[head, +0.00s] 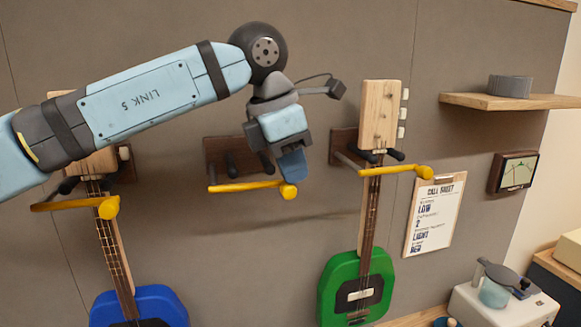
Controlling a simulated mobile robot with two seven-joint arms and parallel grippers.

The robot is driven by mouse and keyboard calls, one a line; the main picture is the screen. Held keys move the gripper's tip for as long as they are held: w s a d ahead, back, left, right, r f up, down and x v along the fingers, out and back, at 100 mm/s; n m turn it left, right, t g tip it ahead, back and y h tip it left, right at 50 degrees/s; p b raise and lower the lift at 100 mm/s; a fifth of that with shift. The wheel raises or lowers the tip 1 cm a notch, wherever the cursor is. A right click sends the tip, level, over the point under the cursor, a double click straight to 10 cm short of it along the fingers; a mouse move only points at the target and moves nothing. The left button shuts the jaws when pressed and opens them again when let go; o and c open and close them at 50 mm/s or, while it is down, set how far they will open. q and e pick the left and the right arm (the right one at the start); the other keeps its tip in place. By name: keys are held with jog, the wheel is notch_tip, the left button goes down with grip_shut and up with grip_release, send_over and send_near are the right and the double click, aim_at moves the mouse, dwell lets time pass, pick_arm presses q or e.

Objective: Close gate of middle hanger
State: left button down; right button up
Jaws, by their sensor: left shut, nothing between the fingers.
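The middle hanger (216,152) is a dark wooden wall plate with dark prongs, and no guitar hangs on it. Its yellow gate (240,187) runs across in front of the prongs and ends in a round yellow knob (289,191) at the right. It lies across much like the gates on the two side hangers. My left gripper (290,167) points down just above the knob, shut and empty. Its fingertips look very close to the knob; I cannot tell if they touch. The gripper hides part of the hanger's right side. My right gripper is not in view.
A blue guitar (140,303) hangs at left behind a yellow gate (75,205); my arm covers its top. A green guitar (341,277) hangs at right behind another gate (395,171). A shelf (500,101), clipboard (433,215) and white machine (500,305) are farther right.

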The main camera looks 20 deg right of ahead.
pick_arm(q)
jog(key=shift+s+d+f, duration=0.15)
jog(key=shift+s+f, duration=0.1)
jog(key=shift+f, duration=0.4)
jog(key=shift+w+r, duration=0.1)
jog(key=shift+r, duration=0.4)
jog(key=b+v, duration=0.1)
jog(key=v, duration=1.3)
jog(key=shift+w+b, duration=0.15)
jog(key=shift+b, duration=0.15)
